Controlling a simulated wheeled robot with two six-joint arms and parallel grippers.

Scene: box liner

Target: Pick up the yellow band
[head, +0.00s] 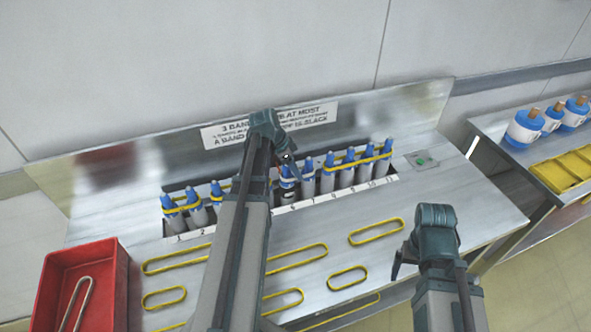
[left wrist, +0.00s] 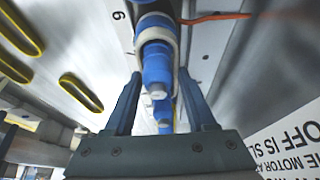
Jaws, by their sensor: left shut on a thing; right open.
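Several yellow bands lie flat on the metal bench, among them a long one (head: 297,258), a small one (head: 347,278), one at the right (head: 376,231) and one at the left (head: 164,298). Yellow bands also show at the left of the left wrist view (left wrist: 80,92). My left gripper (head: 287,157) is over the row of blue-capped cylinders. In the left wrist view its fingers (left wrist: 160,80) flank a blue-capped cylinder (left wrist: 157,65) with a pale band around it. My right gripper (head: 398,262) is open and empty, low over the bench's right part.
Blue-capped cylinders (head: 328,180) stand in a numbered slot, some ringed by yellow bands. A red tray (head: 50,290) with a pale band is at left. A sign (head: 225,133) is on the back panel. A side table holds blue-and-white containers (head: 524,127) and a yellow tray (head: 562,172).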

